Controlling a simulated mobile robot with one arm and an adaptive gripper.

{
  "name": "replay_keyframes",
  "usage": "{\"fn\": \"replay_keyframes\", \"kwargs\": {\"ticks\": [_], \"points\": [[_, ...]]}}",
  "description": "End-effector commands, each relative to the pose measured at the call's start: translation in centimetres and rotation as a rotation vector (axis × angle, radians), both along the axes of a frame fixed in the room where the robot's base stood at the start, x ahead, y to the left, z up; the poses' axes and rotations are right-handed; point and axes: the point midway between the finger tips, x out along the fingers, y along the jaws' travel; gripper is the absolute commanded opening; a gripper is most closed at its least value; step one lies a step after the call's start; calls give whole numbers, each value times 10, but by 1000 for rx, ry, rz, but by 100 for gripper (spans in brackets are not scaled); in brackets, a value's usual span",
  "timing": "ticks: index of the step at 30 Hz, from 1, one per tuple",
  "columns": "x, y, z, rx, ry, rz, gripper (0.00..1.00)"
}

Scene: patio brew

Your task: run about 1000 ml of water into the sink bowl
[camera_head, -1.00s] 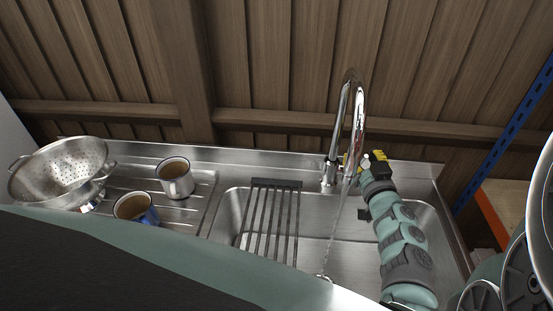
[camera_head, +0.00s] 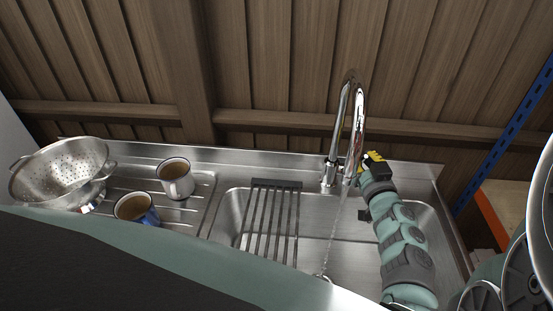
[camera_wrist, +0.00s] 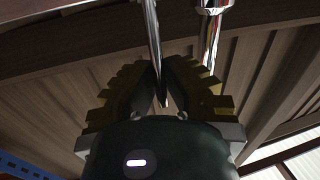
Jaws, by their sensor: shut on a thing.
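The chrome tap (camera_head: 352,115) rises from the back of the steel sink, and its spout arches over the bowl. A thin stream of water (camera_head: 335,232) falls from it into the sink bowl (camera_head: 411,213), near the drain (camera_head: 323,277). My gripper (camera_head: 366,160) is at the right side of the tap's base. In the wrist view, my gripper (camera_wrist: 161,85) is shut on a thin chrome lever (camera_wrist: 152,35), which shows between its yellow-black fingers. In the head view my fingers hide the lever. I cannot see a clear water level in the bowl.
A dark slatted rack (camera_head: 268,222) lies across the bowl's left part. A white mug (camera_head: 177,186), a blue mug (camera_head: 150,215) and a colander (camera_head: 58,170) stand on the drainboard to the left. A wooden wall (camera_head: 280,60) is close behind the tap.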

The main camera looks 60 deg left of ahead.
Motion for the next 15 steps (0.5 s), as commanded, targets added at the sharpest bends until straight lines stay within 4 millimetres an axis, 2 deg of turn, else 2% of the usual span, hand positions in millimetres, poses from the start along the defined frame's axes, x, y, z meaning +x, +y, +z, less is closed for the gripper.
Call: {"fn": "replay_keyframes", "kwargs": {"ticks": [15], "points": [[8, 10, 15, -145, 120, -1, 0]]}}
